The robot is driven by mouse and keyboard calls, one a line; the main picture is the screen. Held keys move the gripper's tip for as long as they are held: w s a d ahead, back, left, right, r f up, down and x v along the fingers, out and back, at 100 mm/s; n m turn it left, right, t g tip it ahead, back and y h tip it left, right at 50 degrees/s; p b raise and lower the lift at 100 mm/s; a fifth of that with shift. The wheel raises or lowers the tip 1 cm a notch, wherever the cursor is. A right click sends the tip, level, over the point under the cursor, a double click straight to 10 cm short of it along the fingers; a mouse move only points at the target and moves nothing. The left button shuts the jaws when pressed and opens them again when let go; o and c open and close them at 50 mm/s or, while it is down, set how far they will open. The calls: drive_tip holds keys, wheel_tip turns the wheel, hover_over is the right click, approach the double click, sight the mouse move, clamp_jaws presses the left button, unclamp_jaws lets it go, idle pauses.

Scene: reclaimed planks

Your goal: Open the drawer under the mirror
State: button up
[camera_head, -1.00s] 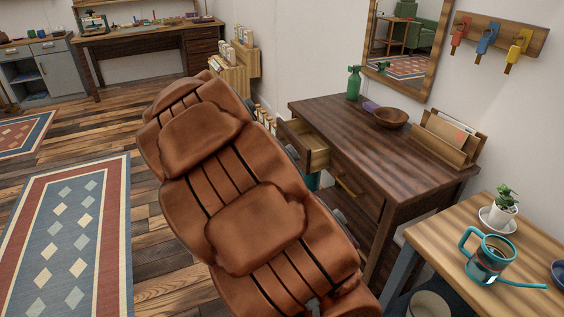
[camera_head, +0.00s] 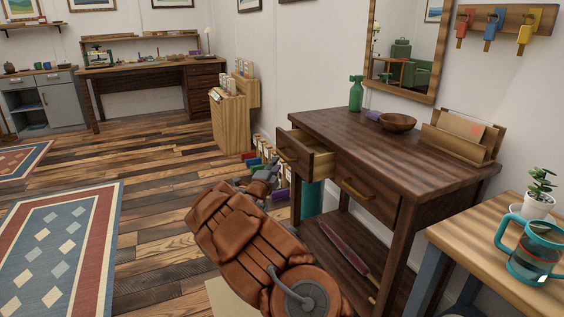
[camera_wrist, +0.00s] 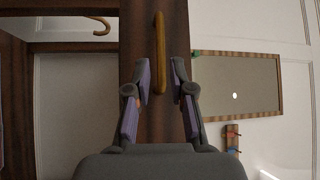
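The mirror (camera_head: 405,50) hangs on the wall above a dark wooden table (camera_head: 385,130); it also shows in the wrist view (camera_wrist: 235,85). The table's left drawer (camera_head: 314,158) is pulled partly out, its inside visible. The right drawer (camera_head: 368,185) is closed flush and has a brass handle (camera_head: 357,189). My gripper (camera_head: 268,172) is low in front of the left drawer. In the wrist view my gripper (camera_wrist: 160,95) is open and empty. A brass handle (camera_wrist: 159,50) on a dark wooden front lies ahead, in line with the gap between its purple-padded fingers. Contact does not show.
A spray bottle (camera_head: 356,95), a bowl (camera_head: 397,122) and a letter holder (camera_head: 462,141) stand on the table. A side table (camera_head: 480,235) with a plant and a teal mug is at the right. The left floor is clear.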

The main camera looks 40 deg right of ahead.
sight(282, 154)
drive_tip(key=shift+b+x, duration=0.55)
drive_tip(key=shift+x, duration=3.3)
clamp_jaws()
drive_tip(key=shift+a, duration=0.1)
